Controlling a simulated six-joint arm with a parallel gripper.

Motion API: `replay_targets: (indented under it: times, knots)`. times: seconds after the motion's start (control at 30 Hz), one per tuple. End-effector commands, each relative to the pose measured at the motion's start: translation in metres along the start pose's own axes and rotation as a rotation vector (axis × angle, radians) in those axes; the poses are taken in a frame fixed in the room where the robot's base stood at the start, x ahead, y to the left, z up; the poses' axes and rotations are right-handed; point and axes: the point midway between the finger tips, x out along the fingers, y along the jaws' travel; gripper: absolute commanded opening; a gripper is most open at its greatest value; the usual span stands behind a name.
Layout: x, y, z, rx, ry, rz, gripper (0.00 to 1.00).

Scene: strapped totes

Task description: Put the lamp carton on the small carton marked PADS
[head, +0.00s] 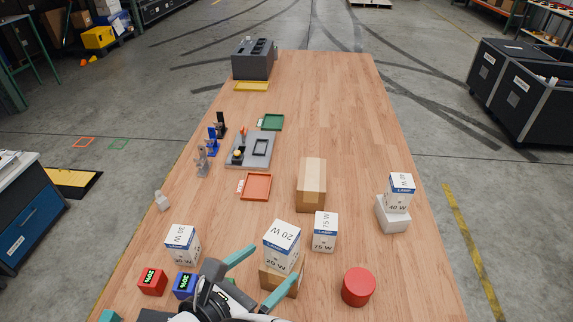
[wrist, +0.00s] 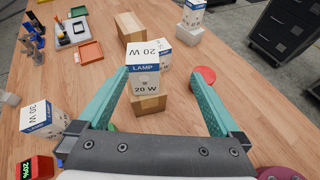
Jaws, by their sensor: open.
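A white and blue lamp carton marked 20 W (head: 281,247) stands upright on a small brown carton (head: 279,280); both also show in the wrist view, the lamp carton (wrist: 144,70) above the brown carton (wrist: 150,103). No PADS marking is readable on any carton. My gripper (head: 275,266) is open, its teal fingers pointing toward this stack. In the wrist view the lamp carton appears between the fingers (wrist: 160,72), closer to the left one. One finger covers part of the brown carton in the head view. I cannot tell how far the fingertips are from the stack.
Other lamp cartons are 30 W (head: 182,245) at left, 75 W (head: 325,232) just right of the stack, and 40 W (head: 400,193) on a white box (head: 393,217). A taped brown box (head: 311,184) lies behind. A red cylinder (head: 358,287) stands at right.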

Motion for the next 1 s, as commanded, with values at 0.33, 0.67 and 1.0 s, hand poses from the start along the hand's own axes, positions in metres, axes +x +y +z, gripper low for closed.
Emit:
replay_targets:
  times: [0.33, 0.67, 1.0]
  knots:
    - [-0.036, -0.217, -0.009, 1.873, 0.153, -1.379, 1.0]
    - [-0.067, -0.189, -0.011, -2.54, -0.114, 1.805, 1.0]
    - [-0.066, -0.189, -0.011, -2.546, -0.116, 1.811, 1.0]
